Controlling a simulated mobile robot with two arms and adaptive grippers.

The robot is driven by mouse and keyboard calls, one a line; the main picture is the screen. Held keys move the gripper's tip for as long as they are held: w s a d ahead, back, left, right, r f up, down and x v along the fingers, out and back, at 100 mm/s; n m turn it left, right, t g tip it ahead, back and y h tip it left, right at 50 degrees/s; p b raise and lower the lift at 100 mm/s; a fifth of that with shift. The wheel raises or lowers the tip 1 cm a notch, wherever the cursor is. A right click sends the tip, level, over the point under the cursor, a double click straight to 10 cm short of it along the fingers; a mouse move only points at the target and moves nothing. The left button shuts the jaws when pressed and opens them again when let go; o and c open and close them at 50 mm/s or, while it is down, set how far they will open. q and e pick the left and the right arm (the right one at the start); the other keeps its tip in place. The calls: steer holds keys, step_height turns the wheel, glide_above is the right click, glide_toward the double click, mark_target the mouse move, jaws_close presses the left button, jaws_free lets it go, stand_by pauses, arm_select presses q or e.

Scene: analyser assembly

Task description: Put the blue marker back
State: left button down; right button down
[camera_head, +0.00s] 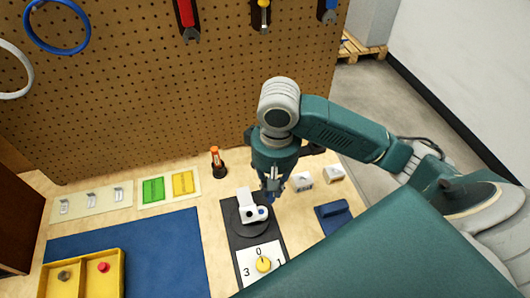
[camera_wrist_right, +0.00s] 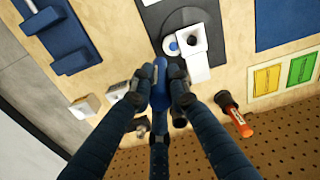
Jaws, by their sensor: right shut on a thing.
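My right gripper (camera_head: 271,188) hangs over the bench to the right of the white and black device. It is shut on the blue marker (camera_wrist_right: 160,68), which shows between the fingertips (camera_wrist_right: 163,92) in the wrist view. Most of the marker is hidden by the fingers. An orange marker (camera_head: 216,152) stands in a black holder (camera_head: 218,171) left of the gripper; it also shows in the wrist view (camera_wrist_right: 239,122). Dark round shapes behind the fingers in the wrist view are partly hidden, and I cannot tell what they are. My left gripper is out of view.
A yellow tray (camera_head: 118,280) sits on a blue mat (camera_head: 180,250). A pegboard (camera_head: 150,90) rises behind.

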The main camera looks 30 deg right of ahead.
steer(key=w+d+p, duration=0.1)
steer(key=w+d, duration=0.2)
steer(key=w, duration=0.6)
steer(key=w+d+p, duration=0.1)
steer(key=w+d, duration=0.2)
steer(key=w, duration=0.6)
steer(key=shift+s+a+f+p, duration=0.1)
steer(key=shift+f+p, duration=0.3)
steer(key=shift+f, duration=1.2)
steer(key=shift+a+f+p, duration=0.1)
steer(key=shift+f+p, duration=0.25)
steer(key=shift+f, duration=1.2)
steer(key=c, duration=1.7)
jaws_free()
steer(key=shift+f, duration=0.1)
steer(key=shift+o, duration=0.2)
step_height(320, 180, up, 12)
steer(key=b, duration=0.1)
